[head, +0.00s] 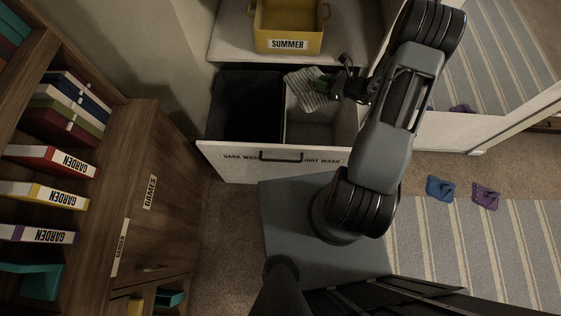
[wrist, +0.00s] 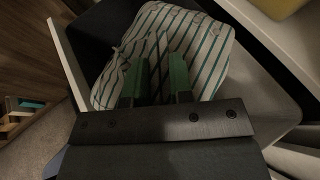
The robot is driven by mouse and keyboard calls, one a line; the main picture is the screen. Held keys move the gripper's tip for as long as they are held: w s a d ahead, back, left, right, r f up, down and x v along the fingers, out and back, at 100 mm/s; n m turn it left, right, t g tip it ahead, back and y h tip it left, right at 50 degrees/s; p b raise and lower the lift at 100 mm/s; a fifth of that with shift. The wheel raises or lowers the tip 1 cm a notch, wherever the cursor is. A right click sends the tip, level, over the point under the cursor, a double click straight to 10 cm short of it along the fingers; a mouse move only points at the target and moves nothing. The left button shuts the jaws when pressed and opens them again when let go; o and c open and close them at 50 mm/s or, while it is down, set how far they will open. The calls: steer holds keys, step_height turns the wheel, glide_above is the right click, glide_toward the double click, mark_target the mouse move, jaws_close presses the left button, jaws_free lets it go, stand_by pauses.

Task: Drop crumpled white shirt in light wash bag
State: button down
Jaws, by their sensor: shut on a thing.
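My gripper (head: 326,84) is shut on a crumpled white shirt with green stripes (head: 306,90). In the wrist view the green fingertips (wrist: 156,78) press into the striped cloth (wrist: 205,45), which bulges out beyond them. The shirt hangs over the open laundry drawer, above the left part of the pale light wash bag (head: 318,128), close to the divider. The bag's pale wall also shows in the wrist view (wrist: 262,95). The shirt and my arm hide part of the bag's opening. The drawer front's right label is partly readable as light wash.
The black dark wash bag (head: 245,105) fills the drawer's left half. A yellow bin labelled SUMMER (head: 288,28) stands on the shelf behind. A wooden bookcase (head: 150,190) stands at left. Blue (head: 440,188) and purple (head: 485,196) slippers lie on the floor at right.

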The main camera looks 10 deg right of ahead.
steer(key=w+d+f+m+t+h+b, duration=0.1)
steer(key=d+f+b, duration=0.5)
steer(key=f, duration=0.4)
steer(key=shift+w+d+f+b, duration=0.25)
steer(key=shift+d+b, duration=0.05)
steer(key=shift+d, duration=0.15)
steer(key=c, duration=0.9)
jaws_free()
steer(key=shift+s, duration=0.1)
steer(key=p+v, duration=0.1)
steer(key=v, duration=1.2)
steer(key=shift+s+d+r, duration=0.15)
steer(key=shift+d+r, duration=0.05)
steer(key=shift+d, duration=0.1)
